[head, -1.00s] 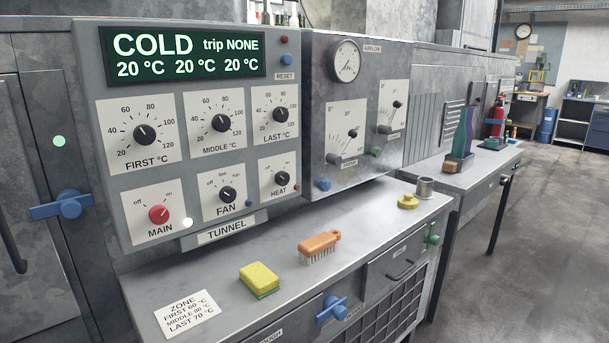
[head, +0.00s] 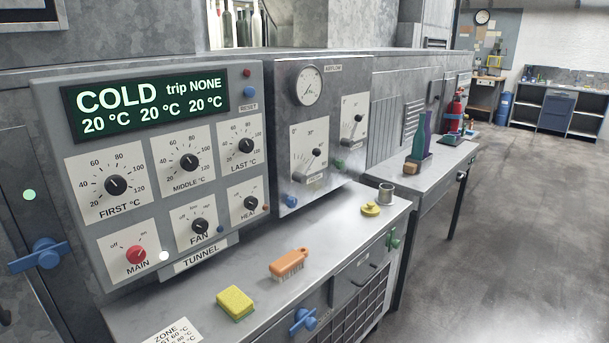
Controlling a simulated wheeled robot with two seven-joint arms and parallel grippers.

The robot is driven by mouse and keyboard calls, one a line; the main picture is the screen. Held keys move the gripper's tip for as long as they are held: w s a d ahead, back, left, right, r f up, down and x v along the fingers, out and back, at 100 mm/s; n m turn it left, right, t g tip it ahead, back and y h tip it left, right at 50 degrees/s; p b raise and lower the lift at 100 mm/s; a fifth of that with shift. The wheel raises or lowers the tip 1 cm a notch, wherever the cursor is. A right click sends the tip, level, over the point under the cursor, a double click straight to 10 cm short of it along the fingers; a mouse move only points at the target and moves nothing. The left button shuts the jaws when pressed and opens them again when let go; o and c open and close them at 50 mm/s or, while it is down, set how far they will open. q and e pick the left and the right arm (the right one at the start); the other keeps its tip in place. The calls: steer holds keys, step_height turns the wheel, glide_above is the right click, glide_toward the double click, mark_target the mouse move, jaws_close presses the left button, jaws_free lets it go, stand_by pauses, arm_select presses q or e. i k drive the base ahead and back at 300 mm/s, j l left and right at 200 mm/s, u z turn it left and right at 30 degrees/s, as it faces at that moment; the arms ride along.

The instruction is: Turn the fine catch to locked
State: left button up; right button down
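Two catch-like knobs show on the front of the bench below the counter. A blue catch (head: 303,320) sits on the front panel near the bottom of the view. A green catch (head: 393,240) sits at the right end of the front, beside a drawer (head: 358,278) with a dark handle. The small label above that drawer is too small to read, so I cannot tell which catch is the fine one, nor whether either is locked. Neither of my grippers is in view.
A sponge (head: 235,303), an orange brush (head: 289,263), a yellow object (head: 370,209) and a metal cup (head: 386,193) stand on the counter. The tunnel control panel (head: 150,165) rises behind. A blue handle (head: 42,254) is at left. Open floor (head: 510,250) lies to the right.

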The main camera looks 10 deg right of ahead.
mark_target(391, 242)
steer(key=i+l, duration=0.15)
steer(key=l, duration=0.2)
steer(key=i+l, duration=0.2)
steer(key=l, duration=0.2)
steer(key=i+l+z, duration=0.1)
steer(key=l, duration=0.25)
steer(key=i+l, duration=0.25)
steer(key=l, duration=0.1)
